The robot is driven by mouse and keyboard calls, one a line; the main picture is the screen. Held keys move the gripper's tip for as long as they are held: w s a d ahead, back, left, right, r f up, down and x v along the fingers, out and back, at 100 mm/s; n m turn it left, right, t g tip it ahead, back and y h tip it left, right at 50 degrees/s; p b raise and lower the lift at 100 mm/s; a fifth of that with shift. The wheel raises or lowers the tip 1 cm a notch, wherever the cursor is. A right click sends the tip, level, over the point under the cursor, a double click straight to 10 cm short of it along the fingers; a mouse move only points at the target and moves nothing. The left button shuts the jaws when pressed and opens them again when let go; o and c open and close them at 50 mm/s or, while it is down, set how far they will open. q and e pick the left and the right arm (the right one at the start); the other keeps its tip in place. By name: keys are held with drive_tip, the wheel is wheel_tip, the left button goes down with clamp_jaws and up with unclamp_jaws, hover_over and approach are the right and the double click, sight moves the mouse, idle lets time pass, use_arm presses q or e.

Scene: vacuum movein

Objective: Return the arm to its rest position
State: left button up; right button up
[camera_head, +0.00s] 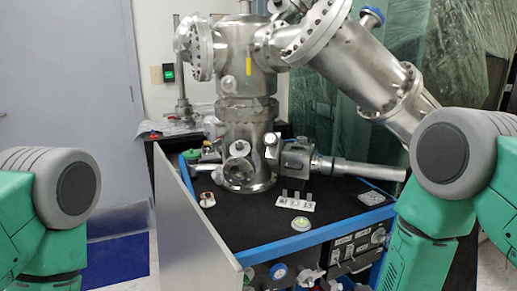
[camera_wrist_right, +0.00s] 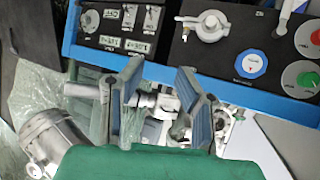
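My right gripper (camera_wrist_right: 160,80) shows in the right wrist view with its two blue-grey finger pads spread apart. Nothing is clearly held between them; metal fittings show in the gap behind. In the head view, my right arm (camera_head: 420,255) is at the right edge, a green link with a grey joint, angled downward; its fingers are not visible there. My left arm (camera_head: 50,250) is at the left edge, and its gripper is out of view.
A steel vacuum chamber (camera_head: 247,90) stands on a black table with a blue edge (camera_head: 290,245). A small white-and-green disc (camera_head: 301,223) and a white holder (camera_head: 295,203) lie on it. A control panel (camera_head: 355,250) is at the front. A grey panel (camera_head: 195,220) stands on the left.

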drive_tip(key=s+d+f+g, duration=0.1)
drive_tip(key=s+f+g, duration=0.2)
drive_tip(key=s, duration=0.8)
drive_tip(key=s+d+f+g, duration=0.2)
drive_tip(key=s+f+g, duration=0.2)
drive_tip(key=s, duration=0.7)
drive_tip(key=s+d+f+n+g+y, duration=0.1)
drive_tip(key=s+d+f+g, duration=0.1)
drive_tip(key=s, duration=0.9)
drive_tip(key=f+g, duration=0.1)
drive_tip(key=g, duration=0.1)
drive_tip(key=shift+s+d+f+g, duration=0.2)
drive_tip(key=shift+f+g, duration=0.1)
drive_tip(key=shift+f, duration=0.05)
drive_tip(key=shift+w, duration=0.1)
